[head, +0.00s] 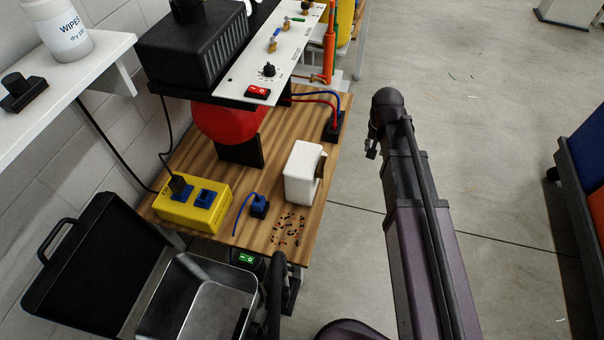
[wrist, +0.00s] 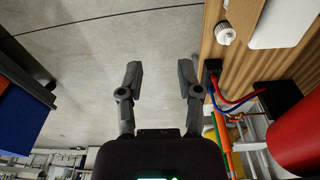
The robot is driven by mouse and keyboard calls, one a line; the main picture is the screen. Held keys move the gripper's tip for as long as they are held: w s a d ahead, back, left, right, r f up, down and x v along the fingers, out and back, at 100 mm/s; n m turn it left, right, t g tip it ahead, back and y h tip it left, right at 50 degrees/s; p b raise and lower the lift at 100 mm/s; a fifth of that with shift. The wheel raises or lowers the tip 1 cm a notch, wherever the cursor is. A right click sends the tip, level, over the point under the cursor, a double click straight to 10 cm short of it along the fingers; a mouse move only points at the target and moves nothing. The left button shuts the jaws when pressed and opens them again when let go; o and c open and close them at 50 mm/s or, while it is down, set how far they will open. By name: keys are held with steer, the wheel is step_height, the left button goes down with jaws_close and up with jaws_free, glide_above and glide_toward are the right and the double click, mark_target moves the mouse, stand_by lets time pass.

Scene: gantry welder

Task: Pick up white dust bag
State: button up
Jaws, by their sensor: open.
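The white dust bag (head: 300,172) stands upright on the striped wooden bench top, near its right edge, as a boxy white shape with a brown piece on its right side. A white surface at the top right of the wrist view (wrist: 285,22) is probably the same bag, cut off by the frame. My gripper (wrist: 160,73) is open and empty, its fingers apart over the grey floor. In the head view my gripper (head: 371,149) is mostly hidden by my arm, off the bench's right edge and apart from the bag.
A yellow socket box (head: 190,207), a blue plug (head: 259,206) and scattered dark bits (head: 288,230) share the wooden bench (head: 205,146). A red ball-like object (head: 228,122) sits under the control panel (head: 275,62). A black socket with cables (head: 334,125) stands behind the bag.

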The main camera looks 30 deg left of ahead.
mark_target(305, 165)
steer(key=s+a+n, duration=0.1)
steer(key=s+a, duration=0.2)
steer(key=a, duration=1)
steer(key=shift+s+a+r, duration=0.3)
steer(key=shift+f, duration=0.1)
steer(key=f+b, duration=0.5)
steer(key=w+f+b, duration=0.1)
steer(key=f+b, duration=0.2)
steer(key=shift+a+f, duration=0.15)
steer(key=shift+f, duration=0.05)
steer(key=shift+f, duration=0.1)
steer(key=shift+w+a+f+b, duration=0.1)
steer(key=shift+w+f+b, duration=0.05)
steer(key=shift+f+b, duration=2.45)
steer(key=shift+f+b, duration=0.1)
steer(key=shift+b, duration=0.2)
jaws_close()
